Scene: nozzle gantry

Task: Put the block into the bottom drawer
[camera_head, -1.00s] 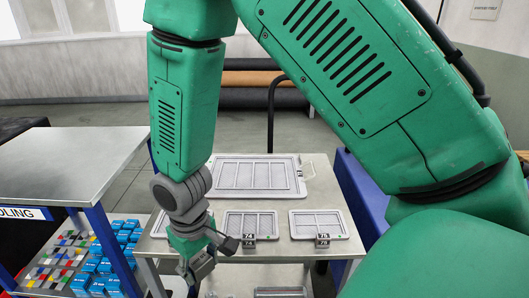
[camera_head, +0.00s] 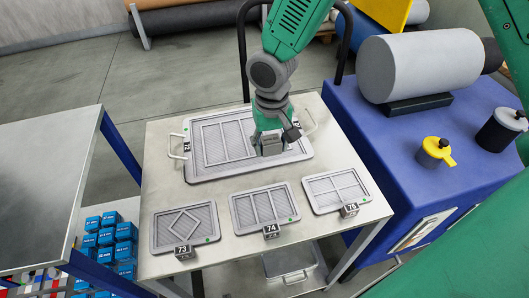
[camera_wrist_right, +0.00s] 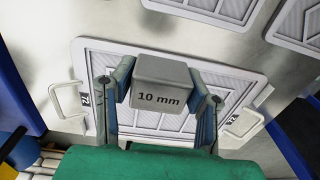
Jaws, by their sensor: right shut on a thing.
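The block (camera_wrist_right: 160,72) is a grey cuboid marked "10 mm" in the wrist view. My right gripper (camera_head: 270,147) is shut on it, with one finger on each side. In the head view the gripper points down over the right part of the large framed tray (camera_head: 193,160); I cannot tell whether the block touches the tray. No drawer is clearly seen. A tray with a handle (camera_head: 290,262) lies under the table, partly hidden by the tabletop. My left gripper is not in view.
Smaller trays marked 73 (camera_head: 163,235), 74 (camera_head: 240,215) and 75 (camera_head: 318,197) line the table's front. A blue bench (camera_head: 400,150) with a grey roller (camera_head: 418,65) stands right. A metal-topped table (camera_head: 45,190) stands left, with blue boxes (camera_head: 107,238) beside it.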

